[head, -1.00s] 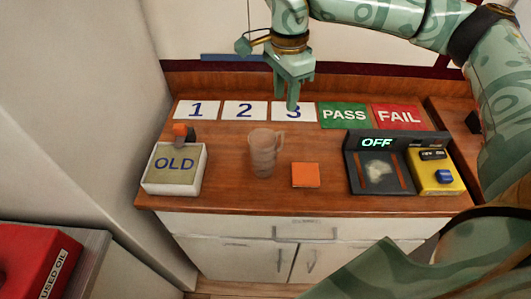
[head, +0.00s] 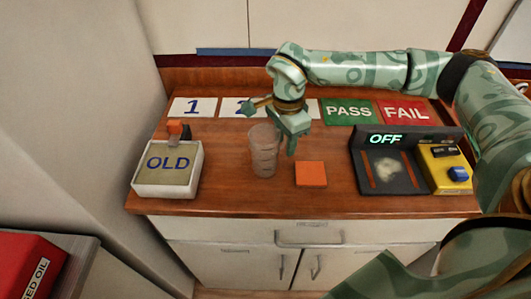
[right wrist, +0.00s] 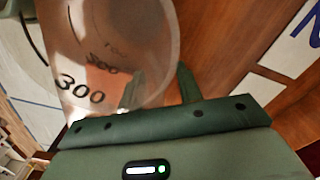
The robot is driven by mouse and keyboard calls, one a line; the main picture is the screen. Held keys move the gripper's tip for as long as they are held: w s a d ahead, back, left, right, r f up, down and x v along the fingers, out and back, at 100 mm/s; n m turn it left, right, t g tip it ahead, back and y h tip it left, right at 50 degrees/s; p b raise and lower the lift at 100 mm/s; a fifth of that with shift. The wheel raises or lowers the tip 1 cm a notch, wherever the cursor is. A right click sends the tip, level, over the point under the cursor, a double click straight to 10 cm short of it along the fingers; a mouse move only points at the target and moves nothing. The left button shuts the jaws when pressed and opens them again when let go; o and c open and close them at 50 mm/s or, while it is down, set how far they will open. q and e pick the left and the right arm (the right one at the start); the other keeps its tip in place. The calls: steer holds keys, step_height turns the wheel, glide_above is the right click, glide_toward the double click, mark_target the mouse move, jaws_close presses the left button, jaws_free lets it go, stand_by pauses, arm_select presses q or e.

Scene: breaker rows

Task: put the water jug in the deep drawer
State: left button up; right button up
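The water jug (head: 263,155), clear with a measuring scale, stands upright on the wooden counter. It also fills the upper left of the right wrist view (right wrist: 120,45), where "300" is readable. My right gripper (head: 289,146) points down at the jug's right side and covers its handle area. In the right wrist view its two fingers (right wrist: 160,90) are apart, one overlapping the jug's outline; I cannot tell if they touch it. A shut drawer (head: 240,232) with a bar handle is under the counter; I cannot tell if it is the deep one. My left gripper is out of view.
An orange square (head: 310,173) lies right of the jug. The OLD box (head: 168,170) stands left. A dark scale-like device reading OFF (head: 388,170) and a yellow box (head: 445,170) stand right. Number cards, PASS (head: 349,111) and FAIL (head: 405,110) lie behind. Floor shows little.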

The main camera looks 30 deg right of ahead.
steer(key=shift+r, duration=0.1)
jaws_close()
